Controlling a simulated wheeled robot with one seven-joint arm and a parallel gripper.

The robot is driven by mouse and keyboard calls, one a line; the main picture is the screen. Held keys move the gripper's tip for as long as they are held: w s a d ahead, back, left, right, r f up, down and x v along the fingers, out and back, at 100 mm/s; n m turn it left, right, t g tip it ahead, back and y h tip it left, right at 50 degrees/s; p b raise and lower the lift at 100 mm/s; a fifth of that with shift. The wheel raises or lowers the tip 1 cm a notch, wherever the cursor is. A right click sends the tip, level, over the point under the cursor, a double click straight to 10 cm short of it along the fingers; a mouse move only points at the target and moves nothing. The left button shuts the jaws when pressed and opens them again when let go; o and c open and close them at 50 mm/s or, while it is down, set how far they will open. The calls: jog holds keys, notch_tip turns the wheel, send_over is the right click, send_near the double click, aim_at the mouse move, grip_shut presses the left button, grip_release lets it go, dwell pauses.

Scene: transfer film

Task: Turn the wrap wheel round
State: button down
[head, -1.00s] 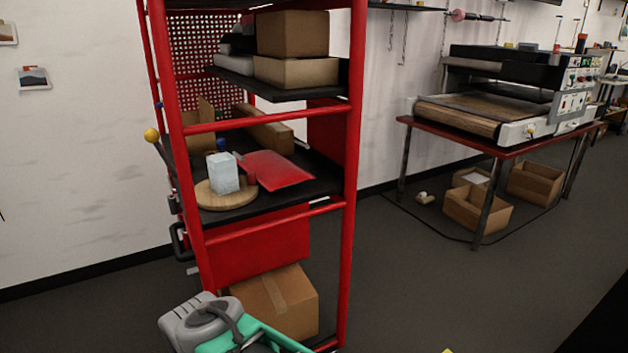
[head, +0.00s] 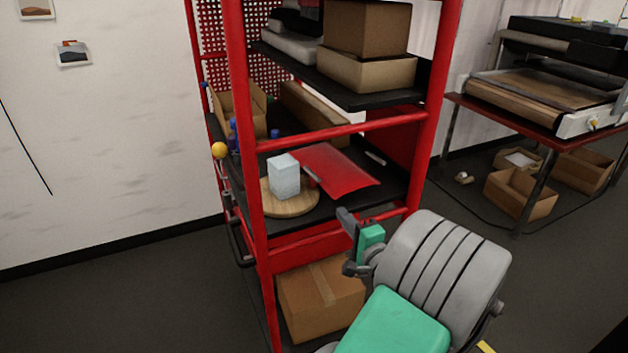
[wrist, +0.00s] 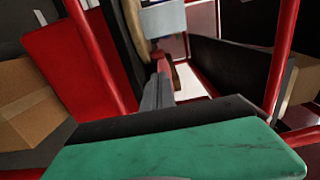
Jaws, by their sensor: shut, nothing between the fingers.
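The wrap wheel appears to be the round wooden disc (head: 290,207) lying flat on the rack's middle shelf. A pale block (head: 284,176) stands upright on it; it also shows at the top of the wrist view (wrist: 163,18). A small red peg (head: 311,178) is at the wheel's right side, partly behind the block's edge. A red sheet (head: 345,172) lies to the right of the peg. My gripper (head: 345,216) is shut and empty, in front of the shelf and right of the wheel, apart from it. In the wrist view its fingers (wrist: 157,92) point toward the red peg.
Red rack posts (head: 250,150) and a crossbar (head: 310,135) frame the shelf opening. A yellow-knobbed lever (head: 219,150) is on the left. Boxes sit on the shelf above (head: 367,70) and on the rack's bottom (head: 321,298). A machine table (head: 560,130) stands at right.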

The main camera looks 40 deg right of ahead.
aim_at(315, 183)
jog(key=p+x, duration=0.1)
jog(key=x, duration=1.1)
jog(key=shift+w+a+p, duration=0.1)
jog(key=shift+w+p, duration=0.25)
jog(key=shift+w, duration=0.4)
jog(key=shift+w+d, duration=0.45)
jog(key=shift+w, duration=0.05)
jog(key=shift+r, duration=0.35)
jog(key=shift+s, duration=0.15)
